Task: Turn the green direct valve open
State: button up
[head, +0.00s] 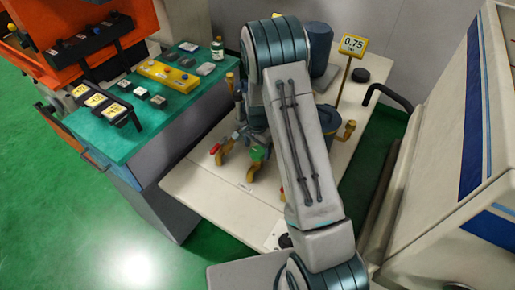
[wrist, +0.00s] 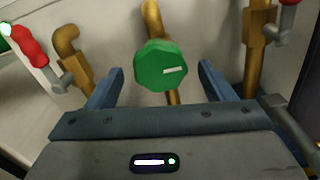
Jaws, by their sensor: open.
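The green direct valve is a green knob (wrist: 161,66) with a pale bar mark on its face, seen in the wrist view on a brass pipe. In the head view the green knob (head: 258,153) sits left of my arm, among brass pipes on the pale table. My gripper (wrist: 160,82) is open in the wrist view, one finger on each side of the knob with gaps between. Whether the fingertips reach as far as the knob I cannot tell. In the head view my arm hides much of the pipework, and my gripper cannot be made out.
A red-handled valve (wrist: 30,45) is at the left in the wrist view, and another red handle shows at the top right. A teal bench (head: 140,130) with small parts stands left. A white machine (head: 450,160) stands right. A yellow 0.75 sign (head: 353,45) rises behind.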

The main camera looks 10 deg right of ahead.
jog(key=shift+f, duration=0.85)
jog(key=c, duration=1)
